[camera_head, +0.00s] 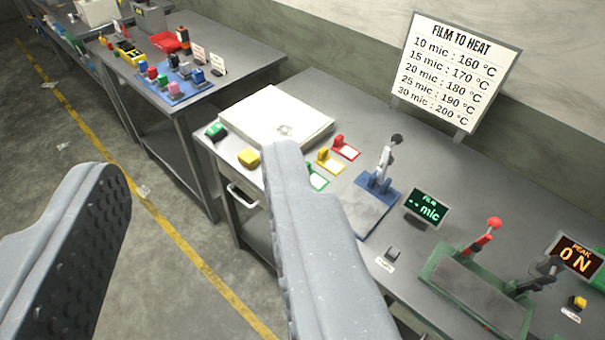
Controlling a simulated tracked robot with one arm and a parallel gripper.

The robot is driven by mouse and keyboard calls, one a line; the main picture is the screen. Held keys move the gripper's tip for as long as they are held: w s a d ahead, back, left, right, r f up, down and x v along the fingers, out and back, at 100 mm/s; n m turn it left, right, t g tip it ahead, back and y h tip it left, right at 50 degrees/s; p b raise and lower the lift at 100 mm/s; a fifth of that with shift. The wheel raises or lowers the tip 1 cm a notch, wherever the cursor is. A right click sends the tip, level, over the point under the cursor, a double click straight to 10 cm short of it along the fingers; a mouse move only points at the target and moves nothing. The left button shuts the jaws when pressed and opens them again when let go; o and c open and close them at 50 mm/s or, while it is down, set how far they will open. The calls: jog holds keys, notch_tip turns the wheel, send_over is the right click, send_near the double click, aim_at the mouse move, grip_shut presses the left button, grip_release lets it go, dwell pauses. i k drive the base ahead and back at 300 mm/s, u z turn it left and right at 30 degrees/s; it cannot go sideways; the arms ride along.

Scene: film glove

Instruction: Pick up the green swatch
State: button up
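My gripper (188,170) is open and empty, its two grey fingers wide apart in the foreground. A green-edged white card (318,181) lies on the grey workbench just right of the right finger, which hides part of it. It is the nearest of three similar cards; a yellow one (329,165) and a red one (345,152) lie behind it. A small green block (216,130) sits at the bench's left corner, beyond the fingers. I cannot tell for certain which green item is the swatch.
A white flat box (275,115) and a yellow block (249,158) are on the workbench (310,92). A blue-based lever device (380,180), a film display (426,206) and a green press (475,295) stand to the right. Another cluttered table (235,55) is behind left.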

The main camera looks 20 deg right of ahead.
aim_at(319, 183)
jog(key=u, duration=0.25)
jog(key=i, duration=1)
jog(key=u, duration=0.25)
